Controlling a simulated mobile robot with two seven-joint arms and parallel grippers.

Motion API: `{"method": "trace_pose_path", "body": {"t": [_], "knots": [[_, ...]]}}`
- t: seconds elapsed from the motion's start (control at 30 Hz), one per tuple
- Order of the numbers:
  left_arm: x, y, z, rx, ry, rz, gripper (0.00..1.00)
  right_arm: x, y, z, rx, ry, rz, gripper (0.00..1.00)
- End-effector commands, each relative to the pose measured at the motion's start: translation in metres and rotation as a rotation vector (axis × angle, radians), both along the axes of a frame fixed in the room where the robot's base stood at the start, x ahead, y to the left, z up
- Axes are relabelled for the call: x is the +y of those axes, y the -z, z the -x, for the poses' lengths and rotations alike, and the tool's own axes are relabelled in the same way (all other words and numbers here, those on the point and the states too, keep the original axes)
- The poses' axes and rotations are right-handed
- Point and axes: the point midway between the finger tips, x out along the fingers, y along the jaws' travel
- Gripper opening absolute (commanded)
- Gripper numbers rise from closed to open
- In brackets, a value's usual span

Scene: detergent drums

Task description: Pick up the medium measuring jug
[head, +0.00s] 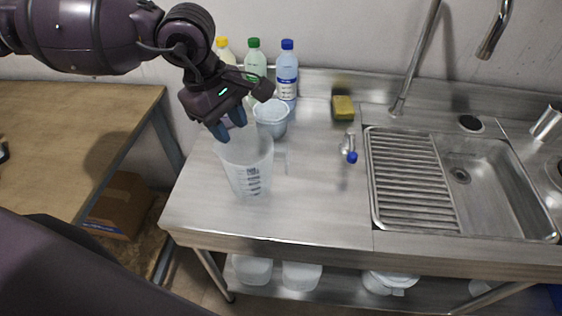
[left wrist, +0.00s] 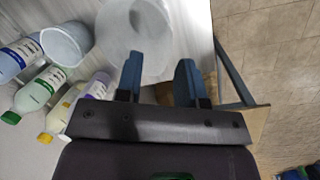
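A translucent measuring jug (head: 250,178) with dark scale marks stands upright near the left end of the steel counter (head: 310,215). A smaller translucent vessel (head: 272,117) stands behind it; I cannot tell from its look which one is called medium. My left gripper (head: 229,127) is at the large jug's back left rim, pointing down, with its blue fingers apart. In the left wrist view the gripper (left wrist: 158,82) is open; one finger overlaps the large jug (left wrist: 125,22) and the other lies outside its wall. Contact cannot be told. My right gripper is not in view.
Bottles with yellow, green and blue caps (head: 287,72) stand along the wall behind the gripper. A yellow sponge (head: 343,107), a small blue-tipped item (head: 351,156) and a sink (head: 480,190) are to the right. The front middle counter is clear. A wooden table (head: 70,125) stands left.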

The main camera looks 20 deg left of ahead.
Motion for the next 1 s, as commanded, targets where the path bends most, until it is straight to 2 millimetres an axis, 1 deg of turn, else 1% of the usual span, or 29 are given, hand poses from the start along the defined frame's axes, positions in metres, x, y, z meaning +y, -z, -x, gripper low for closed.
{"method": "trace_pose_path", "body": {"t": [0.03, 0.1, 0.23, 0.37, 0.6, 0.87, 1.0], "knots": [[0.008, 0.001, 0.000, -0.014, 0.037, -0.058, 0.35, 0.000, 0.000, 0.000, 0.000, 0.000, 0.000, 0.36], [0.019, 0.002, -0.001, -0.023, 0.079, -0.126, 0.35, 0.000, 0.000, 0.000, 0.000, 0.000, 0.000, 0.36], [0.027, 0.004, 0.001, -0.009, 0.133, -0.184, 0.35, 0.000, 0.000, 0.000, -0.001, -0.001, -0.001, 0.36], [0.026, 0.015, 0.001, -0.009, 0.150, -0.182, 0.35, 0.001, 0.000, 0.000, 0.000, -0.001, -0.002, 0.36], [0.025, 0.049, -0.001, -0.008, 0.147, -0.178, 0.35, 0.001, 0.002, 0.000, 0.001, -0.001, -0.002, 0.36], [0.024, 0.064, -0.001, -0.010, 0.146, -0.179, 0.35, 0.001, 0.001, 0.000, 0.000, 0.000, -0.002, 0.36], [0.022, 0.082, 0.001, -0.009, 0.148, -0.178, 0.35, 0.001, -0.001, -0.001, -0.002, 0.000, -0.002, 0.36]]}}
